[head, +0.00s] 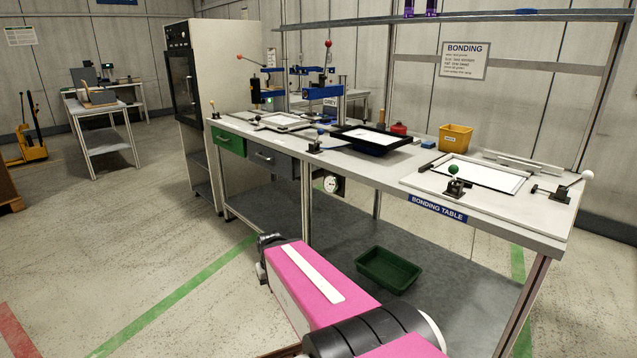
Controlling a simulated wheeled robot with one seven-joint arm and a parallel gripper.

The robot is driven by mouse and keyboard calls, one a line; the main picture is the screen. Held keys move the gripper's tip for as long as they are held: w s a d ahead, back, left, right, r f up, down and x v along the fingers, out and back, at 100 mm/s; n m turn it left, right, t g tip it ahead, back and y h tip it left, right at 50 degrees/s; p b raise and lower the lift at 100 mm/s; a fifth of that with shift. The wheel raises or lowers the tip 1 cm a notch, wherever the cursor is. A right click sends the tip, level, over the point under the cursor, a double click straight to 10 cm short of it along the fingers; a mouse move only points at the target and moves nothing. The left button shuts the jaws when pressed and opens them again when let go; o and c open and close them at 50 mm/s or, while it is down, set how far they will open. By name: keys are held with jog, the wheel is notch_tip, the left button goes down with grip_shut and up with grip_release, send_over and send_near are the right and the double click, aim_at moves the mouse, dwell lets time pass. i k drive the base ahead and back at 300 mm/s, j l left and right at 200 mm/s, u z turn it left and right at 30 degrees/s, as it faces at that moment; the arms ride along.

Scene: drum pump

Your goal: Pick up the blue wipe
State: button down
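A small blue item (428,144) lies on the bonding table (390,178), just left of the yellow bin. It is too small to tell for sure whether it is the blue wipe. My pink and grey arm reaches in from the bottom of the head view, low in front of the table. No gripper fingers show at its far dark end, so I cannot see what my gripper holds.
A yellow bin (455,137), a black tray (370,139), a red container (398,129) and a framed white panel (478,174) with toggle clamps occupy the tabletop. A green bin (388,270) sits on the lower shelf. The floor at left is open.

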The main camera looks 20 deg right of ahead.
aim_at(428, 145)
jog(key=z, duration=1.6)
